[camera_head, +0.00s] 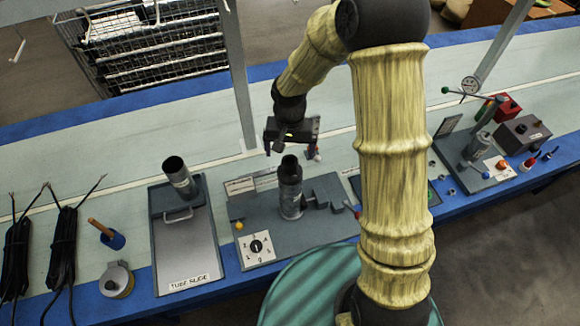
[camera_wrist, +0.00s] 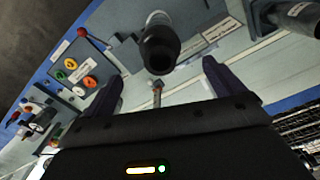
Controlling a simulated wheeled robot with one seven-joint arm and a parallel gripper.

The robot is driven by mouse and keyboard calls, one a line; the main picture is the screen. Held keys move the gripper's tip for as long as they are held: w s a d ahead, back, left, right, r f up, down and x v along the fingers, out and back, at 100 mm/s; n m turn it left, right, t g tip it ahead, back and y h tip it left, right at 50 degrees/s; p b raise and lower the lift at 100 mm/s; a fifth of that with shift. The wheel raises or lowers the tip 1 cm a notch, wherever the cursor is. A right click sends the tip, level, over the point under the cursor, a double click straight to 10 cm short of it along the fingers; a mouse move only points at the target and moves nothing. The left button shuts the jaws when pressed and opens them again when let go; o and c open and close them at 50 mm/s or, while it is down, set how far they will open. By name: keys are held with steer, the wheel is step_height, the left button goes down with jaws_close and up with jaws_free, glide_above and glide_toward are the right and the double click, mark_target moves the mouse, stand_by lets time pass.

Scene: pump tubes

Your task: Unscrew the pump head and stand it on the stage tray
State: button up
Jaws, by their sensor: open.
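A pump tube (camera_head: 290,195) stands upright in a grey clamp fixture near the middle of the bench. A black pump head (camera_head: 290,168) caps it; in the wrist view the dark round head (camera_wrist: 160,48) lies between the finger lines. My gripper (camera_head: 293,146) is open and empty, above and just behind the head; its two fingers also show in the wrist view (camera_wrist: 162,72). I see no contact with the head. A dark tray (camera_head: 436,194), partly hidden behind my arm, may be the stage tray; I cannot tell for sure.
A grey slide plate (camera_head: 185,250) with a dark tilted tube (camera_head: 180,177) is left of the fixture. A numbered dial plate (camera_head: 258,248) and red-knobbed lever (camera_head: 357,213) flank the tube. Black cable coils (camera_head: 62,250) lie far left. A press stand (camera_head: 478,150) stands right.

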mark_target(290, 161)
step_height(290, 161, down, 10)
steer(key=shift+p, duration=0.55)
steer(key=shift+c, duration=0.4)
steer(key=c, duration=1.1)
steer(key=o, duration=0.5)
steer(key=c, duration=0.5)
steer(key=shift+r+p, duration=1)
steer(key=shift+r, duration=0.5)
steer(key=shift+r+p, duration=0.95)
steer(key=shift+r, duration=0.45)
